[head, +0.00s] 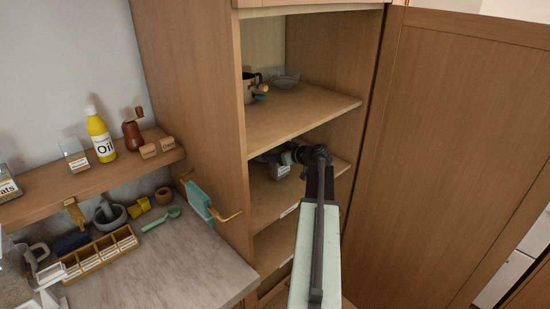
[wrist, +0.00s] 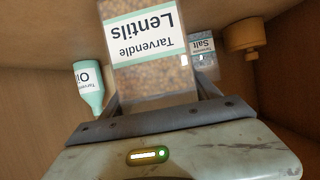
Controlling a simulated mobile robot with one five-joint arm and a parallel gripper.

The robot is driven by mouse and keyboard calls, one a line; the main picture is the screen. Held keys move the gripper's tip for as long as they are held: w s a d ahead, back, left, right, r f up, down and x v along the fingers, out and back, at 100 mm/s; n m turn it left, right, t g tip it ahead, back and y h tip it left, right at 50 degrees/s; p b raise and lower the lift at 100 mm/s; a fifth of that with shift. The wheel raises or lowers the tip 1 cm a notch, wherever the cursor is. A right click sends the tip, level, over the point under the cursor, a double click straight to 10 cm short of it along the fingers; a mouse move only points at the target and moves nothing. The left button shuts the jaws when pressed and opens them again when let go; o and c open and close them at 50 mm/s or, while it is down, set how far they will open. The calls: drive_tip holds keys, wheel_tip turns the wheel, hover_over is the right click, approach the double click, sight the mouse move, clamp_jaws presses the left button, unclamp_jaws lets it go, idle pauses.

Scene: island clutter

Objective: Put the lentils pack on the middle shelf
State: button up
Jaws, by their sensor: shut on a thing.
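The lentils pack (wrist: 150,72) is a clear pack of brownish lentils with a white and green label reading "Tarvendle Lentils". In the wrist view it appears upside down between the fingers of my gripper (wrist: 160,97), which is shut on it. In the head view my gripper (head: 288,156) reaches into the open cabinet, above the middle shelf (head: 270,200) and below the upper shelf. A small labelled pack shows beside it there, but I cannot tell which pack it is. Whether the lentils pack touches the shelf is hidden.
In the wrist view a teal oil bottle (wrist: 88,88) and a salt pack (wrist: 203,58) are beyond the lentils, with a wooden object (wrist: 240,36) at the right. The upper shelf (head: 295,110) holds a mug and glass bowl. A cabinet door (head: 450,150) stands at the right.

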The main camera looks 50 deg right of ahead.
drive_tip(key=o, duration=1.9)
drive_tip(key=shift+s+f, duration=0.1)
drive_tip(key=shift+r, duration=0.2)
drive_tip(key=p+v, duration=0.4)
drive_tip(key=v, duration=0.8)
drive_tip(key=shift+f+p, duration=0.1)
drive_tip(key=shift+p, duration=0.2)
